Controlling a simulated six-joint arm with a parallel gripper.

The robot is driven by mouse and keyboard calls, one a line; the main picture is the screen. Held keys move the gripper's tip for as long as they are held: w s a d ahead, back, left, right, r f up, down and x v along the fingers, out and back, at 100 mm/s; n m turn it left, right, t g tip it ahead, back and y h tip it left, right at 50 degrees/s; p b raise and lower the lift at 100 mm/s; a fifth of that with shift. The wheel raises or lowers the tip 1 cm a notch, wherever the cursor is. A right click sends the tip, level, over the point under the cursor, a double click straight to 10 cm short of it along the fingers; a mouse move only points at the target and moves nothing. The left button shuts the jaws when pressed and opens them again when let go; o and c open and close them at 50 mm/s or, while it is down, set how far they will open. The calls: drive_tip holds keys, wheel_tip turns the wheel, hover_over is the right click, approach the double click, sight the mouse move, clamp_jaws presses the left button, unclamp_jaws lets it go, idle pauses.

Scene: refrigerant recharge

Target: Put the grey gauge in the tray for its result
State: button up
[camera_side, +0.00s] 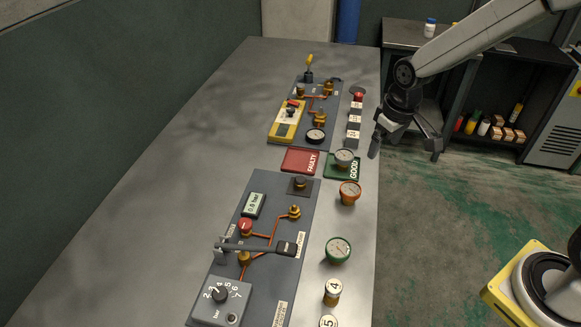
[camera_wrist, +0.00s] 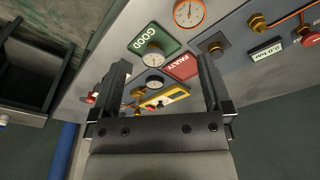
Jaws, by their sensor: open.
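The grey gauge (camera_side: 344,157) sits in the green GOOD tray (camera_side: 331,173), its white dial facing up; it also shows in the wrist view (camera_wrist: 153,57) on the green tray (camera_wrist: 140,42). The red FAULTY tray (camera_side: 297,161) is just left of the green one in the side view and empty; it shows in the wrist view too (camera_wrist: 180,68). My gripper (camera_side: 405,148) is open and empty, beyond the bench's right edge and to the right of the grey gauge, apart from it. In the wrist view its two fingers (camera_wrist: 165,75) stand wide apart.
An orange gauge (camera_side: 349,191), a green gauge (camera_side: 338,249) and numbered cans (camera_side: 333,291) stand along the bench's right side. Near panel (camera_side: 262,215) carries a display (camera_side: 253,205), a lever (camera_side: 262,247) and a dial box (camera_side: 220,300). A yellow device (camera_side: 287,119) lies behind. The bench's left half is clear.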

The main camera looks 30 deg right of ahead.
drive_tip(key=s+f+m+t, duration=0.1)
drive_tip(key=s, duration=1)
drive_tip(key=shift+s+a, duration=0.2)
drive_tip(key=shift+a, duration=0.15)
idle(0.5)
